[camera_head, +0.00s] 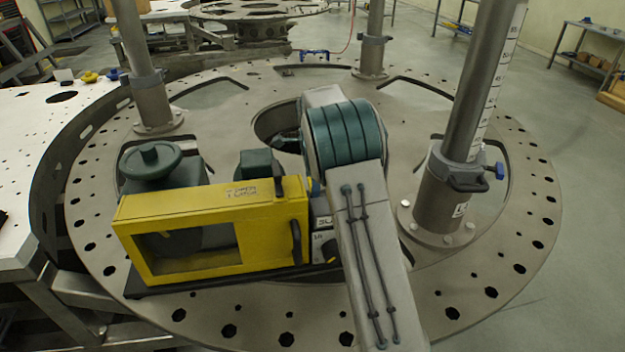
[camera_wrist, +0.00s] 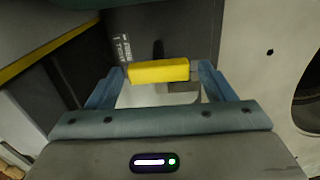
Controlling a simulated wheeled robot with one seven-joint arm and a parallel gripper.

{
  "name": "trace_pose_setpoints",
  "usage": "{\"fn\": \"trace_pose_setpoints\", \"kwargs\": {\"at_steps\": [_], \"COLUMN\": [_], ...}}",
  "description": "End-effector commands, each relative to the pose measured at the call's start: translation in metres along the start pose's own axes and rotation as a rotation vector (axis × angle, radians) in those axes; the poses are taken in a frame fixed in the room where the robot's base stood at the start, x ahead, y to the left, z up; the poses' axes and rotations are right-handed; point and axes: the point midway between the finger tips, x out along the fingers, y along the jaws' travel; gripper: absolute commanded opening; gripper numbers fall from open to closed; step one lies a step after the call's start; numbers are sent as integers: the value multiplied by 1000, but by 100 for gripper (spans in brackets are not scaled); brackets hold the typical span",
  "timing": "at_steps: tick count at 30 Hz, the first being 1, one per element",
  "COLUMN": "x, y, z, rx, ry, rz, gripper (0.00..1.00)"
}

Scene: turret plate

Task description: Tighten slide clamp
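A yellow grip (camera_wrist: 158,71), which looks like the slide clamp's handle, is in the wrist view in front of a dark grey panel with white lettering. My gripper (camera_wrist: 159,72) has its two blue fingers spread on either side of the grip. A gap shows at each side, so the fingers look apart from it.
The round turret plate (camera_head: 490,265) has many holes and a large central opening. Upright posts (camera_head: 455,185) stand around the machine, one close to my arm's right. The plate's right front is clear.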

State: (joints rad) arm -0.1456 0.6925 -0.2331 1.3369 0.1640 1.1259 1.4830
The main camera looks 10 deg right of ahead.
Motion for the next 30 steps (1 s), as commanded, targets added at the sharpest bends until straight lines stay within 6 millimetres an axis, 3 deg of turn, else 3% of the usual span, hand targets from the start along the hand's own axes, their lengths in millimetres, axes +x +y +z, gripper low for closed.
{"fn": "trace_pose_setpoints", "kwargs": {"at_steps": [9,13,30], "x": [0,-10,-124], "y": [1,0,0], "z": [0,0,0], "rx": [-2,-2,-1], "ry": [0,0,0], "rz": [3,1,1], "gripper": [82,82,82]}}
